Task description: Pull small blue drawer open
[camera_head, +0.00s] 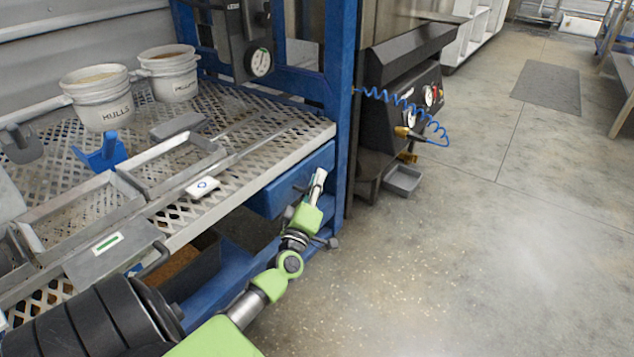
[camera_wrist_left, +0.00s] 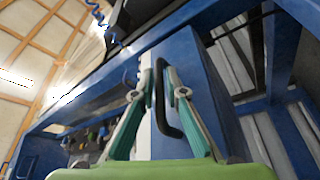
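The small blue drawer (camera_head: 291,184) sits under the right end of the perforated shelf in the head view and looks closed. Its blue front fills the middle of the left wrist view (camera_wrist_left: 203,95). The drawer's black bar handle (camera_wrist_left: 160,98) lies between the fingers of my left gripper (camera_wrist_left: 158,72), nearer the right finger. A pale strip shows between the handle and the left finger, so the fingers look open around it. In the head view my left gripper (camera_head: 318,183) is at the drawer's front; its fingertips are small there. My right gripper is not in view.
The perforated shelf (camera_head: 262,149) holds metal trays (camera_head: 172,164), a hulls bucket (camera_head: 100,98), another bucket (camera_head: 170,72) and a blue scoop (camera_head: 101,152). A blue post (camera_head: 340,100) stands right of the drawer. The concrete floor (camera_head: 450,260) in front is clear.

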